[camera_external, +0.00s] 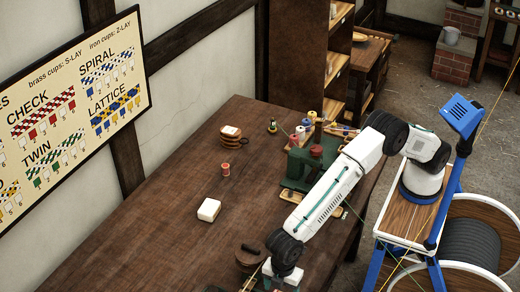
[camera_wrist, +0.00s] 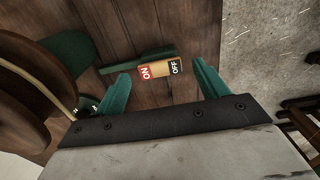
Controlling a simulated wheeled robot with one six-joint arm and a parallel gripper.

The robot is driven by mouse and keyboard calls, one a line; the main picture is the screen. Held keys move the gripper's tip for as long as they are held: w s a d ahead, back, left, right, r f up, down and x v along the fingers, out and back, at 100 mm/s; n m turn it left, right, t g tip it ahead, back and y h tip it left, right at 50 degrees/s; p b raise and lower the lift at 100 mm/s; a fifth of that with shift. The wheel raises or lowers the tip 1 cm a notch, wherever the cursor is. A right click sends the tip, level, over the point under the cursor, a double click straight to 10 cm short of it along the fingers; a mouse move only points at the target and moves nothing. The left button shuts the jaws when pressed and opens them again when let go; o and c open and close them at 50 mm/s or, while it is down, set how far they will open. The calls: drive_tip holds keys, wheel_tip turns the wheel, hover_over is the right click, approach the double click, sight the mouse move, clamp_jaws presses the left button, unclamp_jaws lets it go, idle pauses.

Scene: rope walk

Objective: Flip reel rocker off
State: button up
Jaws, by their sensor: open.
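The reel rocker (camera_wrist: 160,69) shows in the wrist view as a small plate with a red ON end at left, an orange middle and a black OFF end at right. I cannot tell which end is pressed down. My gripper (camera_wrist: 161,76) is open, its two green fingers spread to either side of the rocker in the picture, with nothing between them. The gap in depth to the rocker is unclear. In the external view my arm reaches down to the table's near edge, where the picture cuts off the gripper; the rocker cannot be made out there.
A green bar (camera_wrist: 130,60) lies just beside the rocker. A round brown wooden part (camera_wrist: 35,95) is close on the left in the wrist view. On the table (camera_external: 150,235) are a white block (camera_external: 209,210), a red spool (camera_external: 225,170) and a green machine (camera_external: 300,170).

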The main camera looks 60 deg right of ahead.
drive_tip(key=shift+f, duration=0.35)
drive_tip(key=c, duration=1)
drive_tip(key=shift+s+t, duration=0.3)
drive_tip(key=shift+t, duration=0.4)
drive_tip(key=shift+s+t, duration=0.15)
drive_tip(key=shift+t, duration=0.55)
